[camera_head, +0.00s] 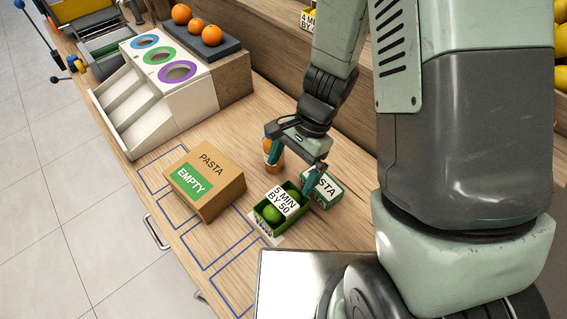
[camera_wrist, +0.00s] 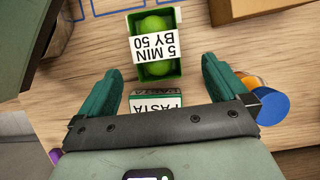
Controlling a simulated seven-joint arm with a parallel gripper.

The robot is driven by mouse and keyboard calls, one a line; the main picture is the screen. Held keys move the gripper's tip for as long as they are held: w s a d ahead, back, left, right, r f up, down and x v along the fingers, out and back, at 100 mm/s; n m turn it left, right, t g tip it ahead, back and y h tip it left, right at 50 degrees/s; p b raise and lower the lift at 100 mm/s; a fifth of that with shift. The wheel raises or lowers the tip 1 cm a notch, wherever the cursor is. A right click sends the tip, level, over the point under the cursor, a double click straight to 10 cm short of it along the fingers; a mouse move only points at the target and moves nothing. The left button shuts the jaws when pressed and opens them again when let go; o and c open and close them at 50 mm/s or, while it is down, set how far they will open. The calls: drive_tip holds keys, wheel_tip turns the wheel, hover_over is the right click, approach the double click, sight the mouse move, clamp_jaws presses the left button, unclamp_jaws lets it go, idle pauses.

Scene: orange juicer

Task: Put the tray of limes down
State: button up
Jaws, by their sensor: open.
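The tray of limes (camera_head: 267,222) is a small green box with green limes and a white label reading "5 MIN BY 50". It appears to rest upright on the wooden counter. In the wrist view the tray (camera_wrist: 137,72) lies ahead of the fingertips. My gripper (camera_head: 290,176) is open and empty, on the far side of the tray and apart from it. Its two green fingers are spread wide in the wrist view (camera_wrist: 160,68). The tray's far side is partly hidden by its label.
A white and green pasta box (camera_head: 325,187) stands just right of the tray, near my gripper. An orange bottle (camera_head: 272,150) stands behind, beside one finger. A brown "PASTA EMPTY" box (camera_head: 207,182) is to the left. Blue outlines (camera_head: 196,243) mark the counter's front.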

sight(283, 199)
drive_tip(key=x, duration=1.1)
drive_tip(key=shift+s+d+f, duration=0.25)
drive_tip(key=shift+s+d, duration=0.05)
drive_tip(key=shift+a+f, duration=0.1)
drive_tip(key=shift+f, duration=0.15)
drive_tip(key=shift+f, duration=0.25)
drive_tip(key=c, duration=1)
